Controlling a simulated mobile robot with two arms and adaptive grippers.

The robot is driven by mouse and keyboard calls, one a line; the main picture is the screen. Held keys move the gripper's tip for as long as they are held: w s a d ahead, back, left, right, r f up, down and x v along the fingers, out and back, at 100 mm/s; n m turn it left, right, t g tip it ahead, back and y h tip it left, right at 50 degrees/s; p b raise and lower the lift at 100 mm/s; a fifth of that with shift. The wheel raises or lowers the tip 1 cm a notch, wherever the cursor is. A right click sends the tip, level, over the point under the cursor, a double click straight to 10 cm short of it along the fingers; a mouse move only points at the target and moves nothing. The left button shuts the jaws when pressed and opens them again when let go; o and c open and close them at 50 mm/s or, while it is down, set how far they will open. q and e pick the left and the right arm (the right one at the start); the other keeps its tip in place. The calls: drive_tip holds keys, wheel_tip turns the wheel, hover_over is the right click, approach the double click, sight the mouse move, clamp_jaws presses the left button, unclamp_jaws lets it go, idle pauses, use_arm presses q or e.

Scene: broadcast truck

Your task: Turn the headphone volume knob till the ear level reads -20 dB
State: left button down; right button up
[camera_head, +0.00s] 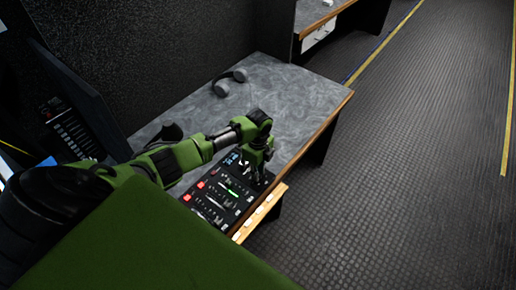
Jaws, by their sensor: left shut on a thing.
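The black mixing panel (213,203) lies near the front edge of the grey desk (302,88). It carries red buttons, sliders and a lit green strip (233,192). My left gripper (258,180) points down at the panel's right end and is shut on a small knob there. The fingers hide the knob, so its setting cannot be read. A small bluish display (232,158) shows beside the gripper at the panel's far side, but its figures are too small to read. My right gripper is not in view.
Grey headphones (229,83) lie farther back on the desk. A dark monitor (82,98) stands at the left. A wooden strip with pale labels (259,215) runs along the panel's front. The desk's right part is clear, with open floor beyond.

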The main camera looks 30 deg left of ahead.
use_arm(q)
drive_tip(key=shift+m, duration=0.4)
drive_tip(key=c, duration=2)
unclamp_jaws()
drive_tip(key=shift+o, duration=0.5)
